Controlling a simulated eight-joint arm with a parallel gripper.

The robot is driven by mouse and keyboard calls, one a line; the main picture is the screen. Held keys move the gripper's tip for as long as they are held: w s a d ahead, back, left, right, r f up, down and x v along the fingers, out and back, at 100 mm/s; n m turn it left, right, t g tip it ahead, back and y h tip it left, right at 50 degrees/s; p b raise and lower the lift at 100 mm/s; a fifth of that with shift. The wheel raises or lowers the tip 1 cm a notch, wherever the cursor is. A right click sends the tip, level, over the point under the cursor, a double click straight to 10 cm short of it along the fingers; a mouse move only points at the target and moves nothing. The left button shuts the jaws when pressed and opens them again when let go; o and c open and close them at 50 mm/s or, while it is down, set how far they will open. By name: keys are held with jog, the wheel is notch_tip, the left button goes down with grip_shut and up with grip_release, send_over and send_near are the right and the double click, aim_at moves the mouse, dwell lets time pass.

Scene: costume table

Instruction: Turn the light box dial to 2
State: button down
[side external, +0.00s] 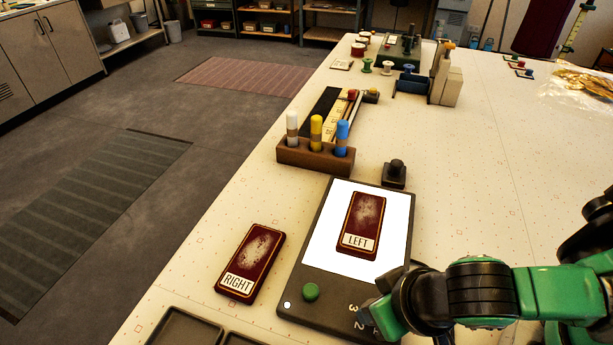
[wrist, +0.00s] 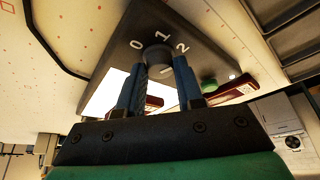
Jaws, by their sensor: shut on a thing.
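The light box (side external: 340,298) is a dark flat box with a glowing white panel (side external: 315,245). A dark red plate marked LEFT (side external: 361,222) lies on the panel. In the wrist view the round dark dial (wrist: 157,53) sits at the box's edge, with 0, 1 and 2 printed around it. My gripper (wrist: 161,62) has its two blue fingers on either side of the dial, shut on it. Which number the dial points to is not clear.
A green button (side external: 310,291) is on the light box. A plate marked RIGHT (side external: 250,262) lies left of the box. Beyond it stand a wooden rack (side external: 315,153) with white, yellow and blue pieces and a small black knobbed block (side external: 395,174). A dark tray (side external: 180,328) is at the front.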

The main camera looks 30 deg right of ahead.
jog(key=shift+a+m+h, duration=0.1)
jog(key=shift+m+h, duration=0.2)
jog(key=shift+m, duration=0.6)
jog(key=c, duration=0.6)
grip_release()
jog(key=shift+o, duration=0.2)
jog(key=shift+v, duration=2.75)
jog(key=shift+w, duration=0.1)
